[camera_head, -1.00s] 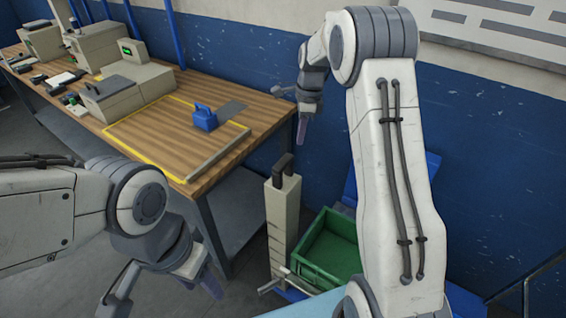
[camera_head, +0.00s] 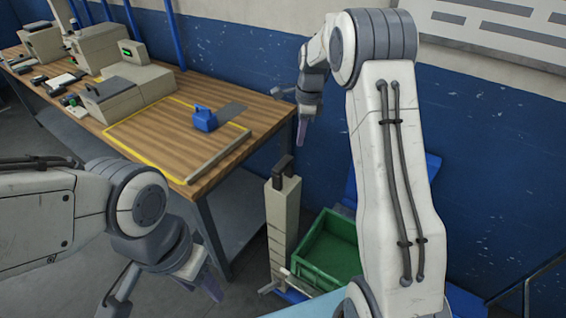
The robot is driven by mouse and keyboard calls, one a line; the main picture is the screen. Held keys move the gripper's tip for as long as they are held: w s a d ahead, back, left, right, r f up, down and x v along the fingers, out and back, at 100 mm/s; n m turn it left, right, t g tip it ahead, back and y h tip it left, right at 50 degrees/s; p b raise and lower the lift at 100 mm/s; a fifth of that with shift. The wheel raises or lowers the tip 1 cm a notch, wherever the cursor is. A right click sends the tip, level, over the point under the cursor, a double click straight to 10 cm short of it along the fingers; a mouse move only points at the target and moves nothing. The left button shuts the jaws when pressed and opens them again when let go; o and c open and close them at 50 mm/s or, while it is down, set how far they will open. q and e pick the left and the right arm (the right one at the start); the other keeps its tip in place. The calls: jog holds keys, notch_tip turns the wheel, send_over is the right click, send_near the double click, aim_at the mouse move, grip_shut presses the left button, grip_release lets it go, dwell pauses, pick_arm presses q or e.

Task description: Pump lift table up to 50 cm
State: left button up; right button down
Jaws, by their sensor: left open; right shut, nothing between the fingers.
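The lift table shows as a beige upright column (camera_head: 284,222) with a dark handle (camera_head: 283,166) on top, beside the workbench. A small pale lever (camera_head: 270,288) sticks out low at its foot. A blue part (camera_head: 434,165) of the unit shows behind my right arm; most of its platform is hidden. My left gripper (camera_head: 160,291) is open and empty at the lower left, apart from the column. My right gripper (camera_head: 303,132) is shut and empty, above and slightly right of the handle, not touching it.
A green crate (camera_head: 330,250) sits right of the column, partly behind my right arm. A wooden workbench (camera_head: 150,150) holds grey machines (camera_head: 125,85) and a blue block (camera_head: 204,119). A blue wall (camera_head: 250,50) stands behind. A dark rail (camera_head: 540,275) is at the lower right.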

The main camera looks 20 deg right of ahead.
dwell(0.3)
jog(key=s+a+r+n, duration=0.3)
jog(key=s+a+n, duration=0.4)
jog(key=s+a, duration=0.15)
jog(key=s+a+r+n, duration=0.3)
jog(key=s+a+n, duration=0.4)
jog(key=a, duration=0.3)
pick_arm(q)
jog(key=shift+f+b, duration=0.7)
pick_arm(e)
jog(key=s+a+f+n, duration=0.1)
jog(key=s+n, duration=0.6)
jog(key=s, duration=0.3)
jog(key=s+a+f+n, duration=0.1)
jog(key=s+n, duration=0.6)
jog(key=s, duration=0.3)
jog(key=shift+a+f+n, duration=0.2)
jog(key=shift+a+n, duration=0.1)
jog(key=shift+n, duration=0.1)
jog(key=shift+s, duration=0.1)
